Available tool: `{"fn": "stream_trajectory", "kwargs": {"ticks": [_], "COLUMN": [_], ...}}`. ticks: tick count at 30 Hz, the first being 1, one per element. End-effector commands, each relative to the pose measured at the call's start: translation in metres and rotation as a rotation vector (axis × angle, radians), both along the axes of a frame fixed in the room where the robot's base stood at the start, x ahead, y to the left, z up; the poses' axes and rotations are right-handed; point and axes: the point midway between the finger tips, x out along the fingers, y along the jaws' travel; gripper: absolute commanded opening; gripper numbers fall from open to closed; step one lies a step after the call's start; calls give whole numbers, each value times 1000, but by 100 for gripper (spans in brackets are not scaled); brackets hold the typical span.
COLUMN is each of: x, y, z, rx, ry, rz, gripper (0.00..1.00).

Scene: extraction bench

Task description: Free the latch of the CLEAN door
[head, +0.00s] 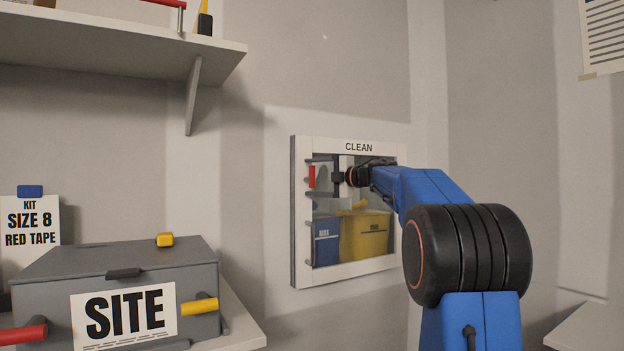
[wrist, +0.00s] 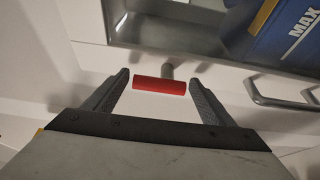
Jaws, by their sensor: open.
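The CLEAN door (head: 345,274) is a white-framed pane on the wall, labelled CLEAN along its top. A red latch handle (head: 312,177) shows at its upper left in the head view. In the wrist view the red latch handle (wrist: 159,85) lies crosswise on a short grey stem. My gripper (head: 337,178) is at the door front, just right of the handle in the head view. In the wrist view my gripper (wrist: 160,82) is open, with one finger on each side of the red handle and small gaps at both ends.
Behind the pane are a blue box (head: 326,242) and a yellow box (head: 365,235). A grey handle (wrist: 280,97) stands out at the right in the wrist view. A grey SITE case (head: 115,262) sits on a bench lower left, below a wall shelf (head: 120,45).

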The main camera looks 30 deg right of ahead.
Motion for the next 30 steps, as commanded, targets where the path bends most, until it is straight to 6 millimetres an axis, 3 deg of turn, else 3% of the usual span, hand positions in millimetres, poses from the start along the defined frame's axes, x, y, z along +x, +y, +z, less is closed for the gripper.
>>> {"fn": "stream_trajectory", "kwargs": {"ticks": [21,30], "x": [-121,-149], "y": [-55,-68], "z": [1,1], "rx": [-1,0], "ry": [0,0], "rz": [-3,0], "gripper": [77,77]}}
